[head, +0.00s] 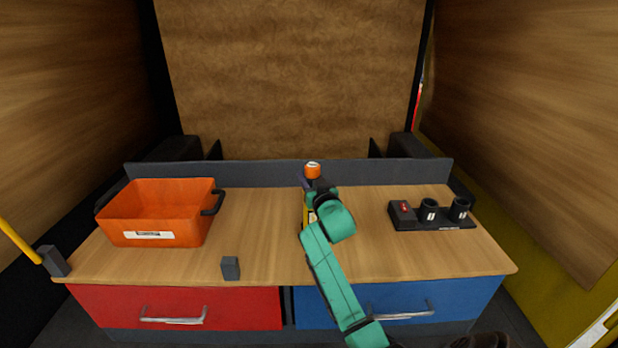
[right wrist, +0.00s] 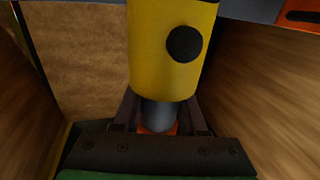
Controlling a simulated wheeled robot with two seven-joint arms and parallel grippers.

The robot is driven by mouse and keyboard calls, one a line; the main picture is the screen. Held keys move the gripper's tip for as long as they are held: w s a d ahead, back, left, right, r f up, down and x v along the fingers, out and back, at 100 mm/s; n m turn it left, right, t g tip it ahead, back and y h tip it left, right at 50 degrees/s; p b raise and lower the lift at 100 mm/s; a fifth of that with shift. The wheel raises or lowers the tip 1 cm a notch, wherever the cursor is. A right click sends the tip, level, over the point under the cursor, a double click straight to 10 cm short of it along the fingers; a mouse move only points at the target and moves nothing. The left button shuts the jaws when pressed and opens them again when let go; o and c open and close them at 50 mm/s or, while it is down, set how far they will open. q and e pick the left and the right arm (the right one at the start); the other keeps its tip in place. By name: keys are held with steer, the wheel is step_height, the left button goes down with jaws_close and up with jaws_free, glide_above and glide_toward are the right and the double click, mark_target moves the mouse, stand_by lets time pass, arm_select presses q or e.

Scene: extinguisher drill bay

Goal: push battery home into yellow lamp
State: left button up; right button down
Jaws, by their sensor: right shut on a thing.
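The yellow lamp (head: 306,215) stands on the bench, mostly hidden by my right arm in the head view. In the right wrist view the lamp (right wrist: 165,55) is large and shows a round black button. The battery (head: 312,170) has an orange end that shows above the gripper. In the right wrist view its grey body (right wrist: 158,115) is in line with the lamp, and a length of it shows outside the lamp's end. My right gripper (head: 308,186) is shut on the battery, its fingers on either side in the wrist view (right wrist: 158,125). My left gripper is out of view.
An orange crate (head: 125,220) with dark handles stands at the left of the bench. A black holder (head: 405,221) with two cups and a red-marked block is at the right. A small grey block (head: 230,268) is at the front edge. Bench wood between them is clear.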

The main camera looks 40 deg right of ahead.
steer(key=shift+f, duration=0.1)
steer(key=shift+f+b, duration=0.3)
steer(key=shift+f, duration=0.05)
steer(key=shift+f, duration=0.3)
steer(key=shift+r, duration=0.15)
steer(key=shift+r, duration=0.2)
steer(key=shift+p, duration=0.35)
steer(key=shift+f+b, duration=0.3)
steer(key=shift+f, duration=0.1)
steer(key=shift+c, duration=1.9)
jaws_free()
steer(key=shift+r, duration=0.1)
